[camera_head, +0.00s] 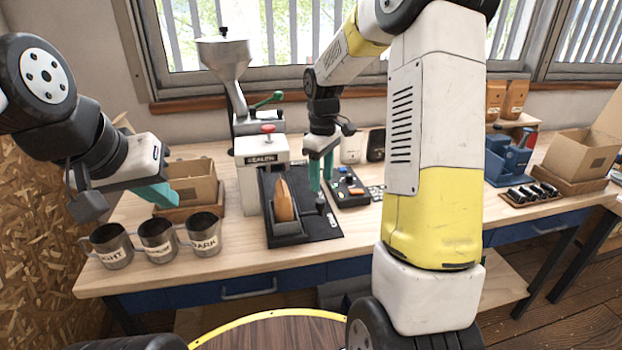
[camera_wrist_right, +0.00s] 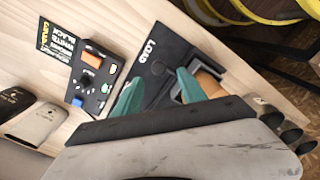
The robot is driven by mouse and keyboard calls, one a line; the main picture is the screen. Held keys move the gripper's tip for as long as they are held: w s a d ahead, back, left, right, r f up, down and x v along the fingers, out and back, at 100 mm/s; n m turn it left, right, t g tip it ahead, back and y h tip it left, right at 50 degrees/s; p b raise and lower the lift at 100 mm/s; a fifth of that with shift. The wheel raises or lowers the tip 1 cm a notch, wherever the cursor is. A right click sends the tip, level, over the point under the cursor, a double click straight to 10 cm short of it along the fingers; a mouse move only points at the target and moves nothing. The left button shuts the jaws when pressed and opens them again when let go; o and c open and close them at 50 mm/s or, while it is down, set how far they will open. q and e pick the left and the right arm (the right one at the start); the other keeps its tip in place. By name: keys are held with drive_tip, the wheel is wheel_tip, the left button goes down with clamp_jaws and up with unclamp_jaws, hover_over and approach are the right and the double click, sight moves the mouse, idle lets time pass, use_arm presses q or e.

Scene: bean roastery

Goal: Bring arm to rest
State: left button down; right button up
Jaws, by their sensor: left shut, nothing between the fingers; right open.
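My left gripper (camera_head: 160,193) has teal fingers and is shut and empty. It hangs above the left part of the bench, over the metal cups and in front of a cardboard box. My right gripper (camera_head: 321,172) is open and empty, pointing down over the black mat (camera_head: 322,228), to the right of a brown bag (camera_head: 284,201). In the right wrist view the two teal fingers (camera_wrist_right: 157,90) are spread above the mat marked LOAD (camera_wrist_right: 150,58). The brown bag (camera_wrist_right: 209,84) shows just beyond one finger; I cannot tell whether they touch.
Several labelled metal cups (camera_head: 157,240) stand at the front left. A sealer (camera_head: 262,152) and a grinder (camera_head: 226,62) stand behind the mat. A button panel (camera_head: 346,188) lies right of it. A blue machine (camera_head: 506,160) and cardboard box (camera_head: 580,152) are at right.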

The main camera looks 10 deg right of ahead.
drive_tip(key=shift+r, duration=0.15)
drive_tip(key=shift+s+r, duration=0.1)
drive_tip(key=shift+r, duration=0.15)
drive_tip(key=s+r+m+t, duration=0.2)
drive_tip(key=s+r+m, duration=0.1)
drive_tip(key=s, duration=0.5)
drive_tip(key=s+a+r+m+t+y, duration=0.1)
drive_tip(key=s+r+m+t, duration=0.1)
drive_tip(key=s+r, duration=0.4)
drive_tip(key=s+a+r+m+t+y, duration=0.1)
drive_tip(key=s+r+m+t, duration=0.1)
drive_tip(key=s, duration=0.7)
wheel_tip(320, 180, up, 3)
drive_tip(key=shift+s+f+m, duration=0.1)
drive_tip(key=shift+s+m, duration=0.25)
drive_tip(key=shift+m, duration=0.55)
